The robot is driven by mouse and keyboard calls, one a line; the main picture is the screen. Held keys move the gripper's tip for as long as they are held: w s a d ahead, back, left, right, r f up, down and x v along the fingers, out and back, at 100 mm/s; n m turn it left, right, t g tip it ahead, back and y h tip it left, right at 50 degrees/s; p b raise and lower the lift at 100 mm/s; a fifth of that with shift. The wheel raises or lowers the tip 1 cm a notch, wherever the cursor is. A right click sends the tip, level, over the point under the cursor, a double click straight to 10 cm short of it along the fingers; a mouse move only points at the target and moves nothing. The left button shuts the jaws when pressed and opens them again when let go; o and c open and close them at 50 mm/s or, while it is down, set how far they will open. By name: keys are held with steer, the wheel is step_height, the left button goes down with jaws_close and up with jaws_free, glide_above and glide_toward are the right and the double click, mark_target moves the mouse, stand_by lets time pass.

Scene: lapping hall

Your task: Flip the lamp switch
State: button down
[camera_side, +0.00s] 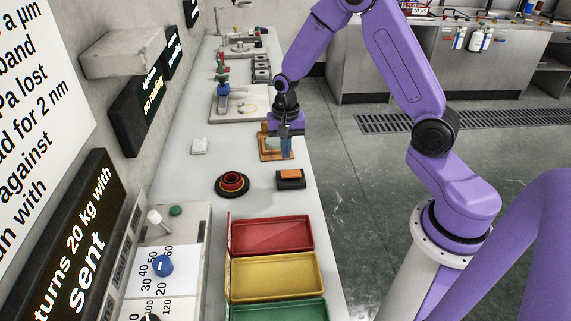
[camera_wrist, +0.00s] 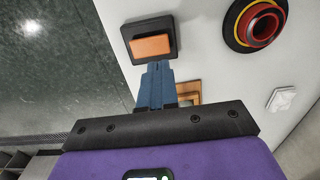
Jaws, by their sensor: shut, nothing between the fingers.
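A black block with an orange rocker (camera_side: 290,174) sits near the table's right edge in the side view; it looks like the lamp switch. The orange rocker (camera_wrist: 151,46) also shows in the wrist view, near the top, on its black base. My gripper (camera_side: 286,152) has its blue fingers shut and empty, pointing down over a wooden frame, a little beyond the switch in the side view. In the wrist view my fingertips (camera_wrist: 157,64) appear close to the base's lower edge. I cannot see any contact with the switch. The fingers partly hide the wooden frame.
The wooden frame (camera_side: 265,153) lies behind the switch. A red and yellow ringed piece on a black disc (camera_side: 232,183) and a white square (camera_side: 199,145) lie left. Red (camera_side: 308,221), yellow (camera_side: 316,262) and green (camera_side: 322,304) trays stand in front. Table surface between them is clear.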

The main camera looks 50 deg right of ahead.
mark_target(286, 172)
steer(key=shift+f, duration=2.85)
steer(key=shift+a+f, duration=0.1)
steer(key=shift+f, duration=0.1)
steer(key=shift+s+d+r, duration=0.3)
steer(key=shift+s+d, duration=0.2)
steer(key=shift+d, duration=0.1)
steer(key=shift+r, duration=0.1)
